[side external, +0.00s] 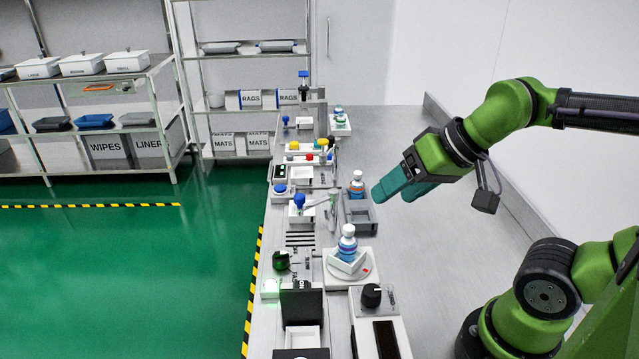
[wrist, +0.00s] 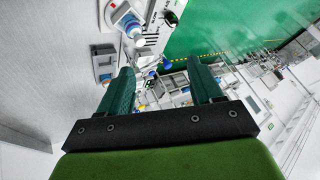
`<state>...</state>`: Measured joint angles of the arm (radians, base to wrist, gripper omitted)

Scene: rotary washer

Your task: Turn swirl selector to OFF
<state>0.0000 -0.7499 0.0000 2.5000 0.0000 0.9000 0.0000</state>
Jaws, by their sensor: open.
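Two knobs show in the side view: a dark green knob (side external: 281,260) on a labelled panel at the bench's front-left edge, and a black knob (side external: 371,296) on a white-and-black unit nearer the camera. The dark green knob also shows at the top of the wrist view (wrist: 171,18). A white-capped bottle (side external: 347,247) sits tilted on a white holder. My gripper (side external: 389,191) is open and empty, above the bench, right of the grey tray and apart from both knobs.
A grey tray (side external: 361,217) with a bottle (side external: 357,184) stands left of my gripper. A blue-knobbed lever unit (side external: 302,211) and other stations line the bench's left side. A black box (side external: 301,306) stands near the dark green knob. The bench's right side (side external: 440,245) is mostly clear.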

